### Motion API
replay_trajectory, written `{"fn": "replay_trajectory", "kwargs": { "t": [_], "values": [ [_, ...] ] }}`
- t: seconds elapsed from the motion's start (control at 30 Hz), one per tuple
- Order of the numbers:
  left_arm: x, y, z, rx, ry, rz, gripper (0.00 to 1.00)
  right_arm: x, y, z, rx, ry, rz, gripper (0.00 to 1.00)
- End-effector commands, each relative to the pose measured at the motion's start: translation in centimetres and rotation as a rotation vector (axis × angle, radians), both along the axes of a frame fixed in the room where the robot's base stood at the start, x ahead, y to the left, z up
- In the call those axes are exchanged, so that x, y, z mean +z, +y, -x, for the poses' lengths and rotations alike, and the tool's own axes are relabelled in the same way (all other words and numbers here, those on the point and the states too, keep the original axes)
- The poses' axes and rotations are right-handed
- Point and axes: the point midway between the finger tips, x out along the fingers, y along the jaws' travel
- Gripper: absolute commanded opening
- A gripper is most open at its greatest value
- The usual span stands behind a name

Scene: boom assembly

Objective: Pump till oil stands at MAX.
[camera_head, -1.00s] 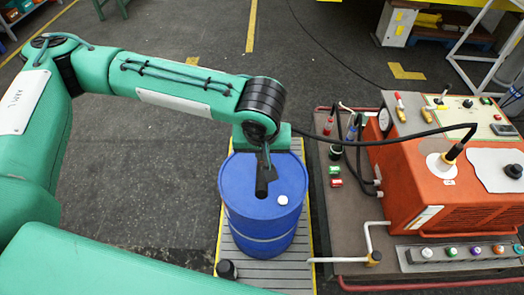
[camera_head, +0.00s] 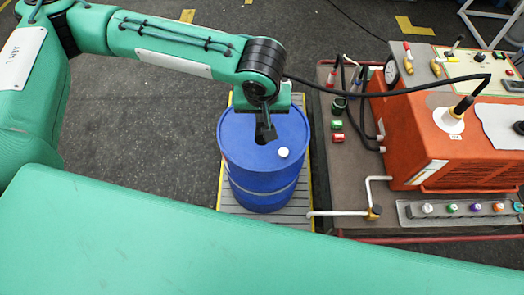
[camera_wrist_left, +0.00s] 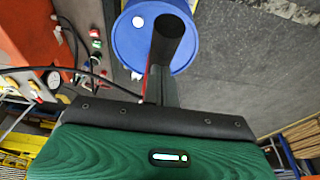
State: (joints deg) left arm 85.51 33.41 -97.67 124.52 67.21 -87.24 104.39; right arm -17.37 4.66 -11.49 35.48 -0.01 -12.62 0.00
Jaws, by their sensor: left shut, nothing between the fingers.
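A blue drum (camera_head: 262,170) with a white cap (camera_head: 283,152) stands under my left gripper (camera_head: 267,126). The gripper is shut and empty, pointing down over the drum's top. A dark spot shows on the lid beside the fingertips; I cannot tell whether they touch it. In the left wrist view a dark cylindrical shape (camera_wrist_left: 172,40) stands out against the drum (camera_wrist_left: 135,45); I cannot tell what it is. A black hose (camera_head: 390,92) runs from behind the gripper to the orange machine (camera_head: 425,140). No oil level or MAX mark is readable. My right gripper is out of view.
The drum stands on a slatted grey platform (camera_head: 235,202) with yellow edges. A brown bench (camera_head: 345,180) with red rails carries the machine, valves, pipes and a row of coloured knobs (camera_head: 465,208). A dial gauge (camera_head: 391,70) sits on the machine's left. The floor left of the drum is clear.

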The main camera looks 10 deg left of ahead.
Motion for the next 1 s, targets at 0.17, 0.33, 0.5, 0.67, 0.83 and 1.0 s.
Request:
{"fn": "replay_trajectory", "kwargs": {
  "t": [0.17,0.33,0.5,0.67,0.83,1.0],
  "values": [
    [-2.5,0.0,0.0,0.0,0.002,-0.001,0.0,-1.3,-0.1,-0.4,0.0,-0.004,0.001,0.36],
    [-4.6,0.0,0.0,0.001,0.001,-0.001,0.0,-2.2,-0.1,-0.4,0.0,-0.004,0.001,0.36],
    [-6.6,0.0,0.0,0.002,0.001,-0.001,0.0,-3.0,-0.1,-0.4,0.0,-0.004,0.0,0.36],
    [-8.5,0.1,0.0,0.002,0.001,-0.001,0.0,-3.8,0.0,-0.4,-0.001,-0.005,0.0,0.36],
    [-10.6,0.1,0.0,0.001,0.001,-0.001,0.0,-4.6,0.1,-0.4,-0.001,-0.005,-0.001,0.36],
    [-12.6,0.0,0.0,0.001,0.001,-0.001,0.0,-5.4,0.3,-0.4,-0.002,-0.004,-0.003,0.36]
  ]
}}
